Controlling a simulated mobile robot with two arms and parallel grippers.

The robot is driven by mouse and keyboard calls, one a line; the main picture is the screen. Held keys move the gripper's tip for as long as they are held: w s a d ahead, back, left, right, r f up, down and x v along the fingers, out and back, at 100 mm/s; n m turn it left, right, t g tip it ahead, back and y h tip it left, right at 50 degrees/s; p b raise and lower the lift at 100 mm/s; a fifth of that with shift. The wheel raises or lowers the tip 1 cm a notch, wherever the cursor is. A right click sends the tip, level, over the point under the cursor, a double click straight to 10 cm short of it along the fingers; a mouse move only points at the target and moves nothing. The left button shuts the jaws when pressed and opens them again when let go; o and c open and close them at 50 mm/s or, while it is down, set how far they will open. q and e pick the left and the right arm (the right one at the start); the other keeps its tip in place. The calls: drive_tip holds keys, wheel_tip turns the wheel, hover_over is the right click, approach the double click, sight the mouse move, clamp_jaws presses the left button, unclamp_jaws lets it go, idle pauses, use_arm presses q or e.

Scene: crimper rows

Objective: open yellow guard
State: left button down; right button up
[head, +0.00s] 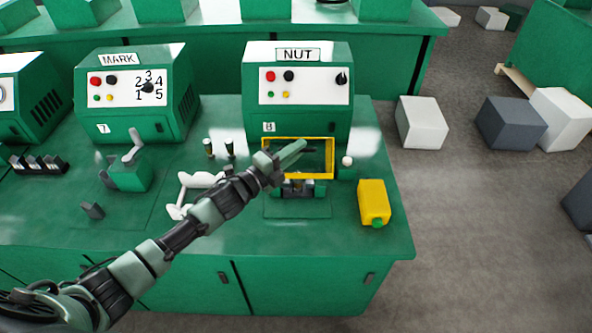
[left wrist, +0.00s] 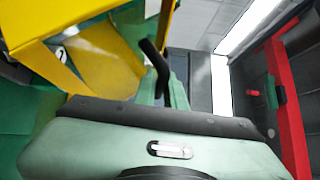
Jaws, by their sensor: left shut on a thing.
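The yellow guard (head: 331,160) is a rectangular frame on the front of the machine labelled NUT (head: 297,85). My left gripper (head: 298,150) reaches across the guard's opening from the left and hides part of its frame. In the left wrist view the yellow guard (left wrist: 105,65) fills the upper left, right by the gripper (left wrist: 165,80). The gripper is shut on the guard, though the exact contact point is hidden. My right gripper is not in view.
A white round knob (head: 347,161) sits right of the guard. The MARK machine (head: 133,93) stands to the left. The bench front (head: 330,240) is clear.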

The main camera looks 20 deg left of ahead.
use_arm(q)
drive_tip(key=shift+n+g+y, duration=0.4)
drive_tip(key=shift+n+g, duration=0.2)
drive_tip(key=w+a+r+p, duration=0.1)
drive_tip(key=w, duration=0.2)
drive_tip(key=w+r, duration=0.1)
drive_tip(key=w, duration=0.2)
drive_tip(key=w+a+r+p, duration=0.1)
drive_tip(key=w, duration=0.2)
drive_tip(key=shift+a+r+p, duration=0.35)
drive_tip(key=w+a+f+n+g, duration=0.1)
drive_tip(key=w+a+n+g, duration=0.1)
drive_tip(key=w, duration=0.6)
drive_tip(key=shift+f+n+g+y, duration=0.15)
drive_tip(key=shift+n+g+y, duration=0.15)
drive_tip(key=shift+g, duration=0.2)
